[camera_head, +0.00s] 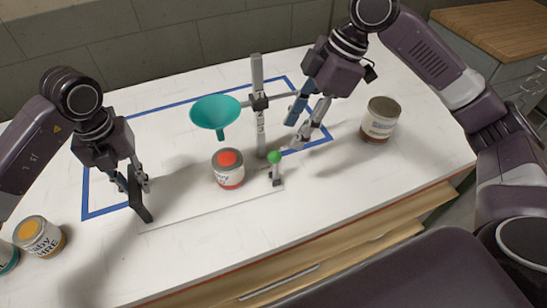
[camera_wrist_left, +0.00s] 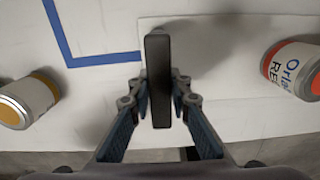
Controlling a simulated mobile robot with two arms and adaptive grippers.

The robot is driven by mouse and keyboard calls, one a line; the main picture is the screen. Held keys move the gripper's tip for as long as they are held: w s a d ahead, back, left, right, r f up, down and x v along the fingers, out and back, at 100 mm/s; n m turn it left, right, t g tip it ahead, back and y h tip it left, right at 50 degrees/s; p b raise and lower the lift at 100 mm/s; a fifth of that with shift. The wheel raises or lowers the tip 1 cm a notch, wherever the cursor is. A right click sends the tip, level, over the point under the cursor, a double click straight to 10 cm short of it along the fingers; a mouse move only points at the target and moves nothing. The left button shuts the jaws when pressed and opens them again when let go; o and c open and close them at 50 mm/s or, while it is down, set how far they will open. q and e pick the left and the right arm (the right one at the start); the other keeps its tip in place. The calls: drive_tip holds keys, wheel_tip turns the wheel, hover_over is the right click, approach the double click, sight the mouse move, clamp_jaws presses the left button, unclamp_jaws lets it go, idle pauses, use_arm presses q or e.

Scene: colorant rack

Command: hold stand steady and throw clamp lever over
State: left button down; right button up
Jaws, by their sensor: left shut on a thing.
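The stand's grey upright post (camera_head: 258,90) rises behind the red-topped can (camera_head: 229,168), with a teal funnel (camera_head: 216,113) beside it over the can. A short lever with a green knob (camera_head: 275,158) stands upright at the right of the can. My left gripper (camera_head: 138,190) is shut on a black upright handle (camera_head: 140,202) near the left end of the pale base plate (camera_head: 195,212); in the left wrist view the handle (camera_wrist_left: 159,80) sits between the fingers. My right gripper (camera_head: 297,135) is open and empty, right of the post and above the lever.
A dark-topped can (camera_head: 380,120) stands to the right. A yellow-topped can (camera_head: 40,236) and part of a teal one (camera_head: 7,258) stand at the left edge. Blue tape (camera_head: 85,190) outlines an area of the white table. The front edge of the table lies close by.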

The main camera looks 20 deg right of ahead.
sight(275, 162)
drive_tip(key=x, duration=1.1)
drive_tip(key=shift+a+f, duration=0.3)
drive_tip(key=shift+c, duration=0.2)
clamp_jaws()
